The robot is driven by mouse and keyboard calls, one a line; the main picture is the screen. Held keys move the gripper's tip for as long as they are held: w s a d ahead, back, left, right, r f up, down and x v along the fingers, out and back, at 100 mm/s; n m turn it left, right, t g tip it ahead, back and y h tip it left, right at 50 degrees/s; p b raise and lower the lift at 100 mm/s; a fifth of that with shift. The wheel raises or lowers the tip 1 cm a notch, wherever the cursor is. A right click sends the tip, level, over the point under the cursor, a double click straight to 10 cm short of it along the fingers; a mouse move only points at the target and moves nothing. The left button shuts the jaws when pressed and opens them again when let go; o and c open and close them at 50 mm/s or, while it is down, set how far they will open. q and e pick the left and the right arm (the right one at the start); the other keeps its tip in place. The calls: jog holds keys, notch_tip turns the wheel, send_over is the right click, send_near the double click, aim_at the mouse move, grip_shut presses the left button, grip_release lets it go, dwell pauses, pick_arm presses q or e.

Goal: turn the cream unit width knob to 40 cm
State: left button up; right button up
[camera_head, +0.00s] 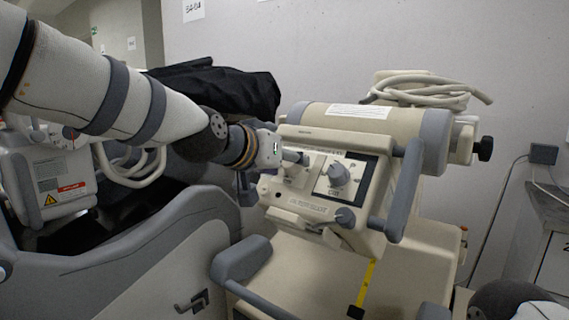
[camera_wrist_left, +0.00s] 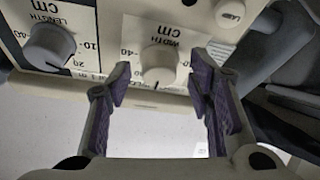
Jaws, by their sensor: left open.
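The cream unit (camera_head: 335,122) stands right of centre in the head view, its tilted control panel facing me. The width knob (camera_wrist_left: 159,66), pale grey and round, is at the top centre of the left wrist view, where its label appears upside down. A dark mark shows at its lower edge in that view, and the printed 40 is at its left. The length knob (camera_wrist_left: 48,47) is beside it; it also shows in the head view (camera_head: 338,173). My left gripper (camera_wrist_left: 160,82) is open, fingers on either side of the width knob, apparently without gripping it. In the head view my gripper hides most of the width knob.
A grey handle bar (camera_head: 404,190) stands at the panel's right side. A coiled cable (camera_head: 425,88) lies on top of the unit. A black cover (camera_head: 225,88) is behind my left arm. Another pale unit (camera_head: 50,180) with a knob stands at the far left.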

pick_arm(q)
jog(key=shift+r, duration=0.15)
grip_shut()
